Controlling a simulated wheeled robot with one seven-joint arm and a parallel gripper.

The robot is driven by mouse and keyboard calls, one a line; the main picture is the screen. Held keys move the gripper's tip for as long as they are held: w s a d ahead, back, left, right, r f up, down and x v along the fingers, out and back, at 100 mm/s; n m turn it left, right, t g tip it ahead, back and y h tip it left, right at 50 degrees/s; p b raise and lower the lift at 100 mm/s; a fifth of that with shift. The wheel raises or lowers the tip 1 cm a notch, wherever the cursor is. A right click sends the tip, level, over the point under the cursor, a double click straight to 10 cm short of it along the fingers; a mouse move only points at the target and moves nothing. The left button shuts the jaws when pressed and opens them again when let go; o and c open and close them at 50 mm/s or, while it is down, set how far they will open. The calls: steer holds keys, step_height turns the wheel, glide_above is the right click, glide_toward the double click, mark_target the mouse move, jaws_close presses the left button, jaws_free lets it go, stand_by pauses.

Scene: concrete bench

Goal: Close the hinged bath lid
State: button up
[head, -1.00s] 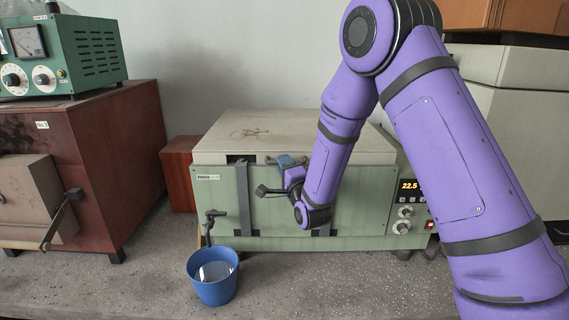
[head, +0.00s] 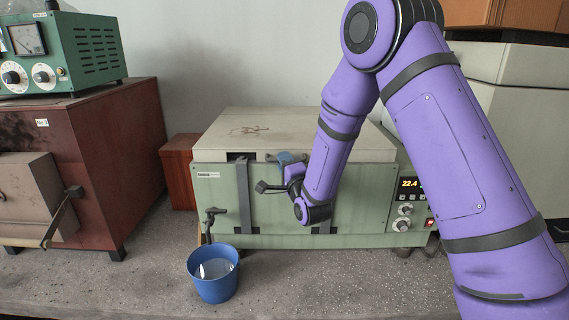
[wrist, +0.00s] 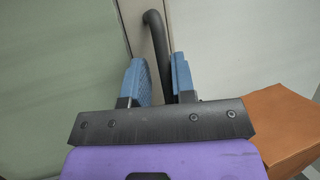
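The bath (head: 350,205) is a green box with a grey-white lid (head: 290,130) on top. The lid looks level and down on the box, with a narrow dark strip under its front edge at the left. My gripper (head: 287,158) is at the lid's front edge, partly hidden by my forearm. In the wrist view, the blue fingers of my gripper (wrist: 158,78) stand apart on either side of a dark curved handle (wrist: 157,40). Small gaps seem to show; contact is hard to tell. The pale lid (wrist: 240,45) is at right and the green front (wrist: 55,70) at left.
A blue bucket (head: 213,287) stands under a tap (head: 212,217) at the bath's left front. A dark red cabinet (head: 130,150) is at left. A reddish-brown box (head: 180,172) stands behind the bath's left side. The bench front is clear right of the bucket.

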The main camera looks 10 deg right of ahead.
steer(key=v, duration=1.1)
steer(key=shift+w, duration=0.1)
steer(key=s+d+r+n+g+h, duration=0.1)
steer(key=s+d+r+n+g, duration=0.25)
steer(key=r, duration=0.35)
steer(key=s+d+r+n+g+h, duration=0.2)
steer(key=d+r+n+g, duration=0.2)
steer(key=r+n, duration=0.15)
steer(key=s+d+r+n+g, duration=0.1)
steer(key=s+d+r+g, duration=0.1)
steer(key=s, duration=0.6)
steer(key=s+d+r+n+g+h, duration=0.1)
steer(key=s+d+r+n+g, duration=0.1)
steer(key=s, duration=0.7)
steer(key=s+d+r+n+g, duration=0.2)
steer(key=s+g, duration=0.1)
steer(key=s, duration=0.6)
steer(key=shift+s+g, duration=0.15)
steer(key=shift+g, duration=0.2)
